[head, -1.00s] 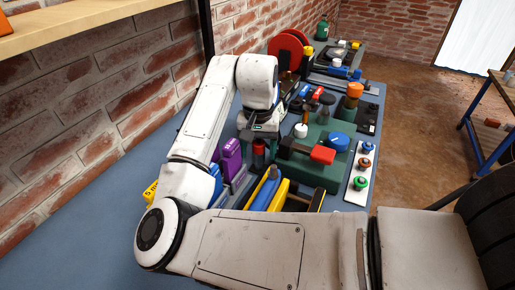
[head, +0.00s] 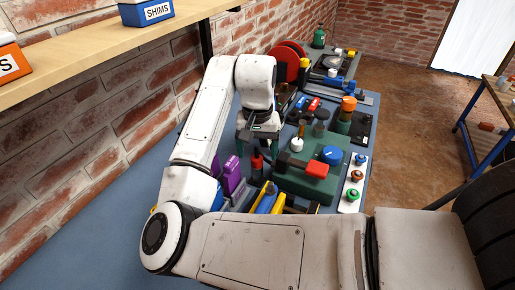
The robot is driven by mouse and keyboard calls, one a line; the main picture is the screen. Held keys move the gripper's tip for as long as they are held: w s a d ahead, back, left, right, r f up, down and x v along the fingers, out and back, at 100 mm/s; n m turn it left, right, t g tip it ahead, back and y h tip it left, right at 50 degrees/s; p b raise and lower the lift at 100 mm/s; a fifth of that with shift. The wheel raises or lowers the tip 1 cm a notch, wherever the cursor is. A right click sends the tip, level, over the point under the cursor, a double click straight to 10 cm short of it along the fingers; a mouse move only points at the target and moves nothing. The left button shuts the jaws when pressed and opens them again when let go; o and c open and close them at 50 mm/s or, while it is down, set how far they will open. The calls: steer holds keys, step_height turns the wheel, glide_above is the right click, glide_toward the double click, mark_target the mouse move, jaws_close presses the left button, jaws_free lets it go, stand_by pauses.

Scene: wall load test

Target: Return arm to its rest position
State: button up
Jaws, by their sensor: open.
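My white arm reaches from the lower right, bends at the left and comes down over the blue-grey bench. My gripper (head: 257,148) points down at the middle of the head view. Its two dark green fingers are spread apart, with nothing held between them that I can see. A red and black upright item (head: 257,163) stands just below the fingers. Whether the fingers touch it, I cannot tell. My forearm and elbow hide part of the bench's near side.
Close by are purple items (head: 232,176), a blue and yellow tool (head: 268,197) and a green block with a red-ended handle (head: 316,170). Red discs (head: 287,62) stand behind. A wooden shelf (head: 95,58) carrying a blue SHIMS box (head: 146,12) runs along the brick wall at upper left.

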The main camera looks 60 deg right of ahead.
steer(key=shift+r+p, duration=1.15)
steer(key=shift+r, duration=0.25)
steer(key=shift+f, duration=0.1)
